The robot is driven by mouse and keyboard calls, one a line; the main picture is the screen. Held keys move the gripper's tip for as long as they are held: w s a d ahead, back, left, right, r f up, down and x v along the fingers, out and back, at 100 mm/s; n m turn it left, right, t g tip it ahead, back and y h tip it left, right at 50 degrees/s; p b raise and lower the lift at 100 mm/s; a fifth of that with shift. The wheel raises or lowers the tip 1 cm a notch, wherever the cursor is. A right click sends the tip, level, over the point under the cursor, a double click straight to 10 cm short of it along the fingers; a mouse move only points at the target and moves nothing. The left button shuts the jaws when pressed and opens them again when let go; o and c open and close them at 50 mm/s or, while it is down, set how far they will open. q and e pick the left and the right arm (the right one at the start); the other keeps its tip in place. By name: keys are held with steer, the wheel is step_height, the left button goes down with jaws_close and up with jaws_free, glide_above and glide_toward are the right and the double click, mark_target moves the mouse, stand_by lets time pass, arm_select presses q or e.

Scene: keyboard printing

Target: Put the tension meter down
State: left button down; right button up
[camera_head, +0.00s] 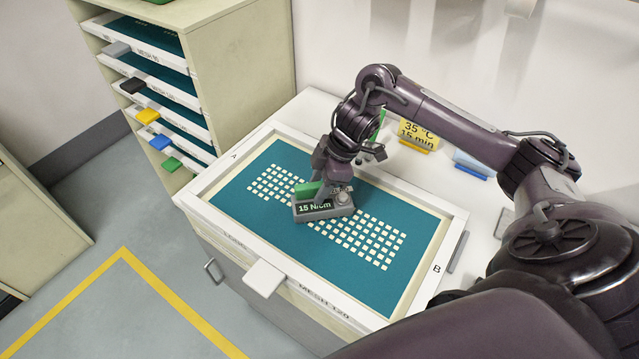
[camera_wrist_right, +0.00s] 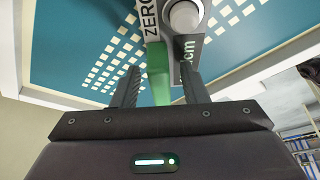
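The tension meter (camera_head: 322,207) is a grey block with a display reading 15 N/cm, a round knob and a green grip. It appears to sit upright on the teal mesh of the framed screen (camera_head: 268,222), near its middle. My right gripper (camera_head: 322,182) is directly above it. In the right wrist view, the meter's green grip (camera_wrist_right: 158,75) stands between the two fingers of my right gripper (camera_wrist_right: 160,82), with gaps visible beside it. The fingers look open around the grip. The meter's underside is hidden. My left gripper is not in view.
The white-framed screen rests on a cabinet with a white tab (camera_head: 263,278) at its front. A rack (camera_head: 245,75) of screens with coloured tabs stands at the back left. A yellow sign (camera_head: 418,134) and a blue holder (camera_head: 473,164) stand behind the screen.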

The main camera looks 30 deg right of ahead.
steer(key=p+v, duration=0.2)
steer(key=v, duration=1)
steer(key=shift+s, duration=0.1)
